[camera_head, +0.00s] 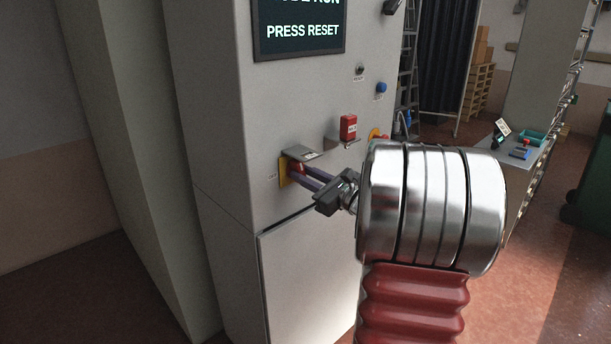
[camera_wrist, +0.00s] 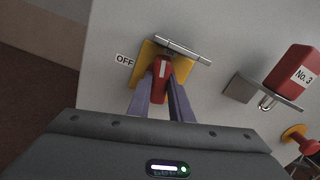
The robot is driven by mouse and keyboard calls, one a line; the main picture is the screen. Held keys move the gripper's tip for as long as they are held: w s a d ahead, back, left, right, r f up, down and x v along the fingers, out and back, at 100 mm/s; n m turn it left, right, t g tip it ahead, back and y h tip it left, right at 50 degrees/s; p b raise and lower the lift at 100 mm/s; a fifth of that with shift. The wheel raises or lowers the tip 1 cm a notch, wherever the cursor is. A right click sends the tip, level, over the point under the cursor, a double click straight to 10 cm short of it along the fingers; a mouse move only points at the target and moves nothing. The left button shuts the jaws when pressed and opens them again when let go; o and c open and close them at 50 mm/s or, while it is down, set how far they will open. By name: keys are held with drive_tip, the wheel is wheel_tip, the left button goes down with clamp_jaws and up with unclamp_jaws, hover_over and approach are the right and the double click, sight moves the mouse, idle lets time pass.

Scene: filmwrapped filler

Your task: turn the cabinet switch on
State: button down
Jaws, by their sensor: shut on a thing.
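The cabinet switch is a red handle (camera_wrist: 161,70) with a white mark, on a yellow plate (camera_wrist: 149,52) on the cabinet front. The white mark points nearly straight up in the wrist view. An OFF label (camera_wrist: 124,60) is left of the plate; no ON label is visible. My gripper (camera_wrist: 161,92) has its purple fingers on both sides of the handle, shut on it. In the head view my gripper (camera_head: 300,171) reaches the switch from the right, and the red handle is mostly hidden behind the fingers and a metal flap.
A metal flap (camera_head: 301,153) juts out just above the switch. A red padlock-like block marked No. 3 (camera_wrist: 294,72) sits on a bracket to the right. A red knob on yellow (camera_wrist: 299,137) is beyond it. A screen (camera_head: 300,30) reads PRESS RESET.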

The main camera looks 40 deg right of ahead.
drive_tip(key=shift+a+f+m, duration=0.1)
drive_tip(key=shift+f+m, duration=0.15)
drive_tip(key=shift+m, duration=1.25)
drive_tip(key=c, duration=2)
unclamp_jaws()
drive_tip(key=o, duration=0.4)
drive_tip(key=shift+r, duration=0.2)
drive_tip(key=s, duration=1.3)
drive_tip(key=shift+s+d, duration=0.25)
drive_tip(key=shift+s, duration=0.15)
